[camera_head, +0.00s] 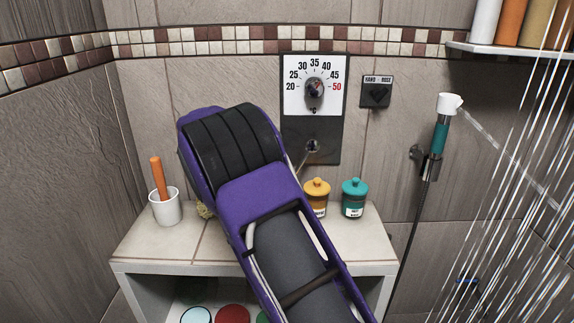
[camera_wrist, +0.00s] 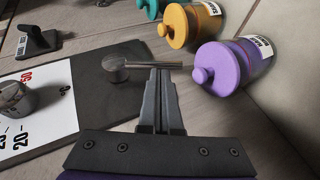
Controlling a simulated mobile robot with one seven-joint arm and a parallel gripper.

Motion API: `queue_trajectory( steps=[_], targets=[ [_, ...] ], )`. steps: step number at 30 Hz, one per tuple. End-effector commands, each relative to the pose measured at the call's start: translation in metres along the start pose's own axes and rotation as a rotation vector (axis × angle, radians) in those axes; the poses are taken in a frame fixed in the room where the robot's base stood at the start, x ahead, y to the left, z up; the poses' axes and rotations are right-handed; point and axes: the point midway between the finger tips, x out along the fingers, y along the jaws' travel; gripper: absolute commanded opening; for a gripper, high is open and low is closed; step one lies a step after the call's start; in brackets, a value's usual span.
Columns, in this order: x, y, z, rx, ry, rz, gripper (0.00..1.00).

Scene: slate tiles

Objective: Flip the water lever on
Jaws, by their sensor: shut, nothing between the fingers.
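The metal water lever (camera_wrist: 145,64) sticks out from the dark lower part of the wall panel (camera_wrist: 95,95), its bar pointing right in the wrist view. In the head view the lever (camera_head: 312,146) shows small, just right of my arm. My gripper (camera_wrist: 159,72) is shut and empty, its fingertips at the lever's bar in the wrist view; I cannot tell whether they touch. In the head view my purple and black arm hides the fingertips. Above the lever is the temperature dial (camera_head: 315,91), its pointer toward the upper middle numbers. White water streaks fall at the right.
A HAND/ROSE selector (camera_head: 376,92) is right of the panel. A yellow jar (camera_head: 316,197) and a teal jar (camera_head: 354,198) stand on the ledge (camera_head: 370,243); a purple jar (camera_wrist: 232,66) is close to my fingers. A white cup (camera_head: 166,207) and hand shower (camera_head: 440,135) flank my arm.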

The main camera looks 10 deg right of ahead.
Motion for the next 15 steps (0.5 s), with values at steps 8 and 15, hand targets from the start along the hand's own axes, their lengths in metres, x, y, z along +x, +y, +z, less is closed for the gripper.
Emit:
queue_trajectory(
  steps=[8,15],
  targets=[
    [-0.072,0.001,-0.001,0.0,0.007,-0.001,0.0],
    [-0.123,0.001,-0.001,0.0,0.006,-0.001,0.0]
  ],
)
